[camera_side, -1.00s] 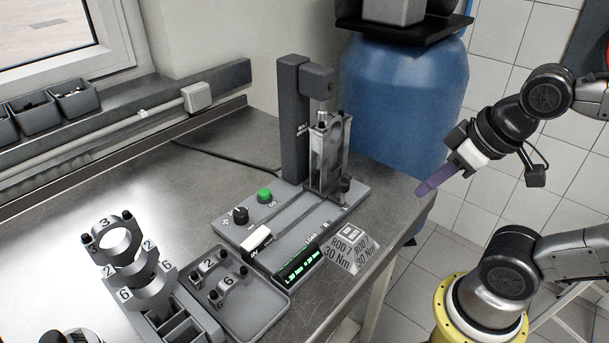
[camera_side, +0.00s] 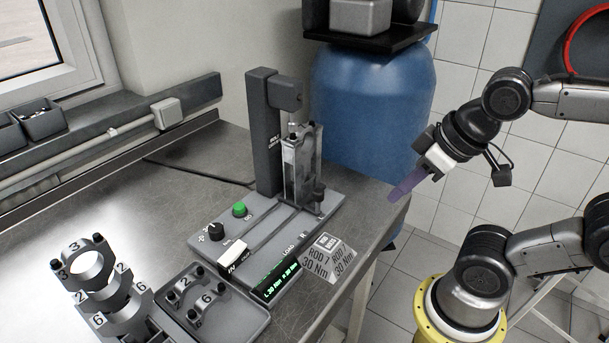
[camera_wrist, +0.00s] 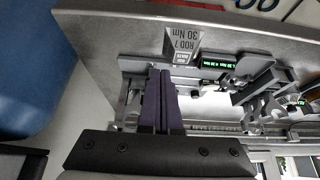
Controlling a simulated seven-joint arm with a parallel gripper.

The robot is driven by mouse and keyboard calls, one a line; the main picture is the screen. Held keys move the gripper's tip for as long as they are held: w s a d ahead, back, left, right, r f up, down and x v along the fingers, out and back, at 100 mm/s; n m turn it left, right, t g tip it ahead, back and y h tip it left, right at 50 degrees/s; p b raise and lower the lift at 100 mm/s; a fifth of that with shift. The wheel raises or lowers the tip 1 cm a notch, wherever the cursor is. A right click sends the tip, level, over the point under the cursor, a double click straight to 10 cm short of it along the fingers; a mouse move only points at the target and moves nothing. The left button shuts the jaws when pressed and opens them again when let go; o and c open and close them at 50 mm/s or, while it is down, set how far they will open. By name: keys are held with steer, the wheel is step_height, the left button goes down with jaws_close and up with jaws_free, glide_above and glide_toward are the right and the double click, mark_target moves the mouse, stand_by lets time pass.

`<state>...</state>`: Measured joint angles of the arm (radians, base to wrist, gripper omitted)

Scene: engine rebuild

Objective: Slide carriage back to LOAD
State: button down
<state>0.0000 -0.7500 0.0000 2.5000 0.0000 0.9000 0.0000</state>
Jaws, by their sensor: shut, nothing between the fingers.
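The carriage (camera_side: 303,160), a grey upright fixture holding a metal rod, stands under the head of the grey press post (camera_side: 264,130). It is at the far end of the base plate's slide track (camera_side: 262,228). The LOAD marking (camera_side: 290,249) is at the near end, by the green display (camera_side: 279,281). My gripper (camera_side: 394,196) is shut and empty, its purple fingers together. It hangs right of the carriage, beyond the bench edge in the side view, apart from it. In the wrist view the purple fingers (camera_wrist: 161,72) cover part of the fixture.
A card stand (camera_side: 329,257) reading ROD 7, 30 Nm stands right of the display. A tray (camera_side: 240,322) with caps lies at front. A blue tank (camera_side: 365,110) stands behind.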

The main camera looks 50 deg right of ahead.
steer(key=c, duration=1.3)
jaws_free()
steer(key=shift+o, duration=1.4)
steer(key=shift+s+f+m, duration=0.1)
steer(key=shift+s+m, duration=0.1)
steer(key=shift+m, duration=0.2)
steer(key=o, duration=0.4)
steer(key=r+m, duration=0.1)
steer(key=w+r+m, duration=0.1)
steer(key=r, duration=0.1)
steer(key=w+r+m+g, duration=0.1)
steer(key=shift+r, duration=0.2)
steer(key=w+r+m+g, duration=0.2)
steer(key=w+r+m, duration=0.1)
steer(key=w, duration=0.2)
steer(key=m+g, duration=0.2)
steer(key=g, duration=0.1)
glide_above(319, 190)
step_height(319, 190, down, 3)
step_height(319, 190, down, 13)
steer(key=shift+f, duration=0.1)
